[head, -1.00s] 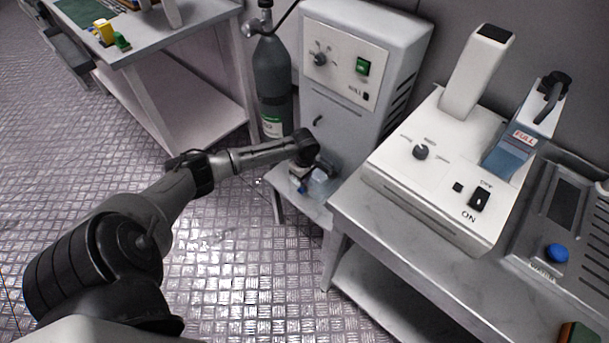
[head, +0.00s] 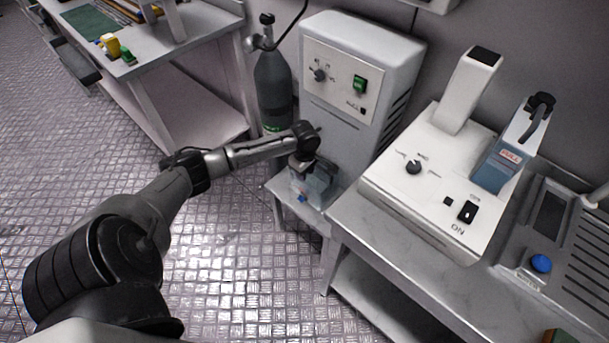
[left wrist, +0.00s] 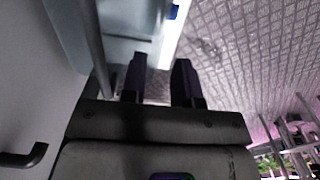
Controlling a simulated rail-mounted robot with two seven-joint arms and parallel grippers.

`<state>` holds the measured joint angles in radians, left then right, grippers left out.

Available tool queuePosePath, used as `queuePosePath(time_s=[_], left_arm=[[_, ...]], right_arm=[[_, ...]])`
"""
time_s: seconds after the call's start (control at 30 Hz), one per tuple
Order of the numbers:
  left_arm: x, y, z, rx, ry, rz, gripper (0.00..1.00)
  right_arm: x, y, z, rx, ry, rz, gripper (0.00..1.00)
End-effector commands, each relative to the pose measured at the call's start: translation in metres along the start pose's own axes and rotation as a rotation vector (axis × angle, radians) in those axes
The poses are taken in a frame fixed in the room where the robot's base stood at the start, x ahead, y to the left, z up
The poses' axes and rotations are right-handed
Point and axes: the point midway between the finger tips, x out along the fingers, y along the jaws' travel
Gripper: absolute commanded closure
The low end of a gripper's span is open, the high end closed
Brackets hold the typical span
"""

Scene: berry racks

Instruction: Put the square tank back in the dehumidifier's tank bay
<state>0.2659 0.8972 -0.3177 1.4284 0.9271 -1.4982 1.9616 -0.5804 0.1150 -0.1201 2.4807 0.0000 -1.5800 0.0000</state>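The dehumidifier appears to be the tall grey cabinet (head: 352,75) with a knob and a green switch, at the centre back of the head view. A translucent grey-blue tank (head: 320,188) sits low at its front, on a small stand; my arm partly hides it, and I cannot tell whether it is in the bay. My left gripper (head: 300,172) is at the tank's left side. In the left wrist view, its two dark fingers (left wrist: 160,82) are apart, with a gap between them and nothing clearly held. A pale translucent surface (left wrist: 128,45) lies just beyond them. My right gripper is out of view.
A dark gas cylinder (head: 272,85) stands left of the cabinet. A bench (head: 345,215) at right carries a white machine (head: 425,190) with a blue part marked FULL (head: 500,165). A table (head: 160,45) stands back left. The floor in front is clear.

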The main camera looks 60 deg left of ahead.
Motion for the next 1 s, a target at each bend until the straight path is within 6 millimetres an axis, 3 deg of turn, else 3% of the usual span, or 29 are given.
queuePosePath(time_s=[0.1, 0.3, 0.47, 0.57, 0.73, 0.9, 1.0], left_arm=[[-0.022, 0.0, 0.0, 0.001, 0.0, 0.0, 0.72], [-0.038, -0.001, 0.0, 0.004, 0.001, -0.001, 0.72], [-0.022, -0.019, 0.026, 0.157, -0.002, -0.007, 0.72], [0.003, -0.053, 0.066, 0.417, -0.01, -0.002, 0.72], [0.034, -0.136, 0.145, 0.979, -0.03, 0.062, 0.72], [0.029, -0.205, 0.194, 1.402, -0.012, 0.164, 0.72], [0.017, -0.239, 0.211, 1.598, 0.02, 0.221, 0.72]], right_arm=[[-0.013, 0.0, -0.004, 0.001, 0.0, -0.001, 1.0], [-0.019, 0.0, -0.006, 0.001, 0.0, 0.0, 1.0], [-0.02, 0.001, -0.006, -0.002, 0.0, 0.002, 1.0], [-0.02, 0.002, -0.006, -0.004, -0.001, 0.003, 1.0], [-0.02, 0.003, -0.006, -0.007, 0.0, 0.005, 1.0], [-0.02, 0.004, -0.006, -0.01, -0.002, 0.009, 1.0], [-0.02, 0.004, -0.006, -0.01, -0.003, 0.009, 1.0]])
